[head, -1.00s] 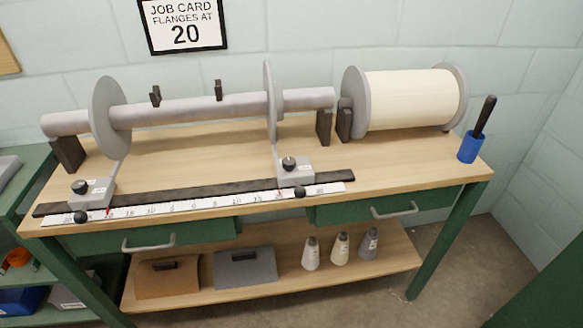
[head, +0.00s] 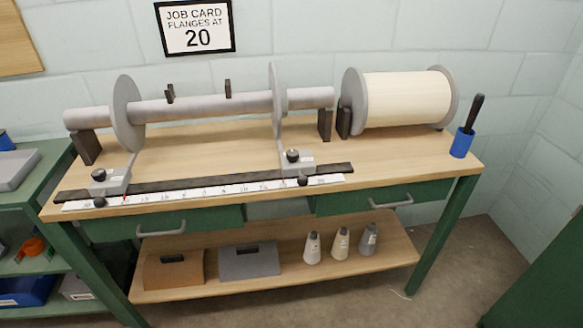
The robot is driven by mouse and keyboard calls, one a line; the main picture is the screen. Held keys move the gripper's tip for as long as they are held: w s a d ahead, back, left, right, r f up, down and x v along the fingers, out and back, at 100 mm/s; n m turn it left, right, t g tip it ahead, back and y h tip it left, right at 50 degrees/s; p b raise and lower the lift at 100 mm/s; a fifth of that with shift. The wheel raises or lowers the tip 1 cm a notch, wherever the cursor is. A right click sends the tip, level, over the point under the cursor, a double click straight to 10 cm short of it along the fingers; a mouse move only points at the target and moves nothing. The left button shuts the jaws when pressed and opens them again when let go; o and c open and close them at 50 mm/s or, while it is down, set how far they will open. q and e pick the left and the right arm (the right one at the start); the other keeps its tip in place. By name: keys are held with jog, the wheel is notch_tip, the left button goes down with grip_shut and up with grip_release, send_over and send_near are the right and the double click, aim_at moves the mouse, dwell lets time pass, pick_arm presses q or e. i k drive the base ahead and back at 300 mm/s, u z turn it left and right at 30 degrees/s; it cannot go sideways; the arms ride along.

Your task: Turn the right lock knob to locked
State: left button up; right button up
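The right lock knob is a small dark knob (head: 293,155) on top of the grey right carriage block (head: 294,167), below the right flange disc (head: 277,105). A similar dark left knob (head: 99,175) sits on the left carriage block (head: 113,185). Another dark round knob (head: 303,180) is at the front of the right block, by the ruler (head: 200,192). The knob's lock marking is too small to read. Neither of my grippers shows in the head view.
The wooden bench (head: 400,165) has free room at its right. A wound spool (head: 405,98) stands at the back right, with a blue cup (head: 461,143) beside it. A job card (head: 195,28) on the wall reads 20. A green shelf (head: 35,205) stands at the left.

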aim_at(293, 155)
jog(key=z, duration=0.1)
jog(key=k, duration=0.2)
jog(key=u, duration=1.2)
jog(key=i, duration=0.55)
jog(key=z, duration=0.25)
